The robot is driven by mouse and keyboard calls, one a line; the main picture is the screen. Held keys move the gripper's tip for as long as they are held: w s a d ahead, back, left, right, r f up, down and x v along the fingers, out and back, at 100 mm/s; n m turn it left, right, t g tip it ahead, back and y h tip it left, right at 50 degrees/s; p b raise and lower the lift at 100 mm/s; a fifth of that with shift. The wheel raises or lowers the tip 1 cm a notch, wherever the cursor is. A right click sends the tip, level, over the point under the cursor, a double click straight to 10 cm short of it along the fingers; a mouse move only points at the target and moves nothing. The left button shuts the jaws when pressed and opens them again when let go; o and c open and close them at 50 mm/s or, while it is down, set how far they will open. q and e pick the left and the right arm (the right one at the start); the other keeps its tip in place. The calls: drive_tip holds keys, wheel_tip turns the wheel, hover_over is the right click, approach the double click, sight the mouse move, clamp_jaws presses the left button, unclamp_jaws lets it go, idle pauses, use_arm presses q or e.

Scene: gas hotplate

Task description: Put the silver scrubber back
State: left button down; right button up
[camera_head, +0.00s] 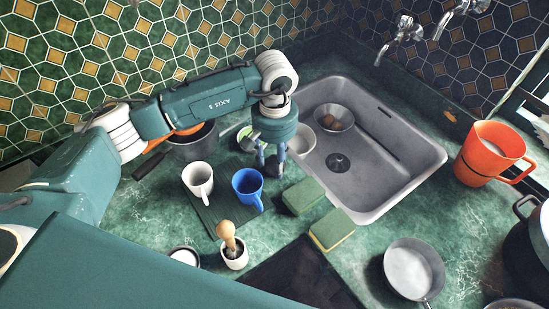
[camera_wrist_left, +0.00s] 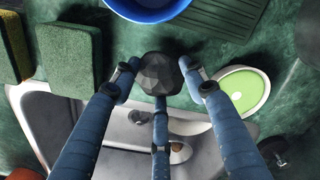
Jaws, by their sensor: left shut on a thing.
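The silver scrubber (camera_wrist_left: 160,73) shows in the left wrist view as a dark grey, faceted ball. The three blue fingers of my left gripper (camera_wrist_left: 160,85) are shut around it. In the head view my left gripper (camera_head: 270,163) points down at the sink's left edge, behind the blue mug (camera_head: 248,187). The scrubber is hard to make out there, among the fingers. Whether it touches the counter I cannot tell. My right gripper is not in view.
Two green-topped sponges (camera_head: 303,196) (camera_head: 333,230) lie in front of the grey sink (camera_head: 400,160). A white mug (camera_head: 198,180) stands left of the blue one on a green mat. A brush in a holder (camera_head: 233,250) is nearer. A green-and-white dish (camera_wrist_left: 243,92) is beside the fingers.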

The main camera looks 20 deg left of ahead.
use_arm(q)
drive_tip(key=shift+f, duration=0.15)
drive_tip(key=c, duration=1.3)
unclamp_jaws()
drive_tip(key=o, duration=0.3)
